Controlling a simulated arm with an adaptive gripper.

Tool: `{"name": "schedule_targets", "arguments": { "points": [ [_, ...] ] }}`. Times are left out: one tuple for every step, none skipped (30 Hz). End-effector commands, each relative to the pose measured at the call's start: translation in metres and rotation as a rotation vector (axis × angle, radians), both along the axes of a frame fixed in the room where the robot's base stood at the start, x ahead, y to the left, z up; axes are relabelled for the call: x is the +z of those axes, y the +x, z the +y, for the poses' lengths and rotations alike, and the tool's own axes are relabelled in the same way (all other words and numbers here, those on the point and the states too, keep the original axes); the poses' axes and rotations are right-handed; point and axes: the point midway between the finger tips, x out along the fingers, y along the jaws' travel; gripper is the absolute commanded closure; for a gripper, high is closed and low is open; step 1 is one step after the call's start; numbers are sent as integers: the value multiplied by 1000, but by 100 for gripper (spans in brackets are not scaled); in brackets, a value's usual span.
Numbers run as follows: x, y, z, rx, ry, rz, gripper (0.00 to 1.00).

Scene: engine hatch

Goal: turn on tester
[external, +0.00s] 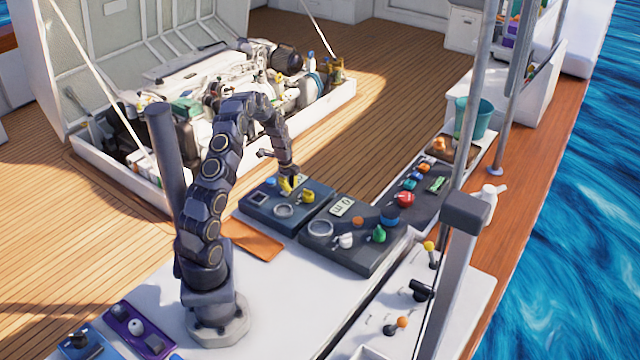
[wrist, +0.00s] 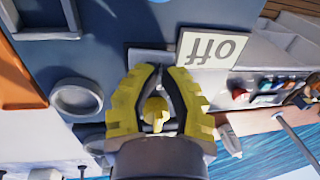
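My gripper (external: 289,185) has yellow fingers and points down over a dark blue panel (external: 262,221) in the external view. In the wrist view, the fingers (wrist: 160,70) lean towards each other with a narrow gap at the tips. Nothing is clearly gripped. A yellow knob (external: 307,196) stands just right of my gripper; a yellow knob also shows between the fingers in the wrist view (wrist: 155,108). A light sign reading "off" (wrist: 212,48) appears upside down there. A light sign (external: 341,207) also stands on the panel to the right. Which device is the tester is unclear.
The panel has a round ring (external: 284,211). The neighbouring dark panel (external: 353,255) carries a ring, a green knob (external: 379,234) and a white knob (external: 346,240). An orange sheet (external: 252,241) lies at left. A metal post (external: 458,250) rises at right.

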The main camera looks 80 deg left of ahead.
Motion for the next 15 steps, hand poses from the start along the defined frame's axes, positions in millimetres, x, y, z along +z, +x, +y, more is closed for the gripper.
{"name": "schedule_targets", "arguments": {
  "points": [
    [0,0,0,0,0,0,100],
    [0,0,0,0,0,0,100],
    [0,0,0,0,-1,1,100],
    [0,0,0,0,-3,3,100],
    [-1,1,1,-1,-6,6,100],
    [-2,1,1,-1,-11,13,100],
    [-3,2,1,-2,-18,20,100],
    [-4,2,1,-3,-27,28,100],
    [-6,2,2,-3,-39,41,100],
    [-7,3,2,-4,-50,52,100],
    [-8,3,2,-4,-61,63,100],
    [-8,4,4,-1,-72,77,100],
    [-9,3,3,-2,-85,89,100],
    [-10,3,3,-2,-97,101,100],
    [-10,2,3,0,-98,100,100]
  ]
}}
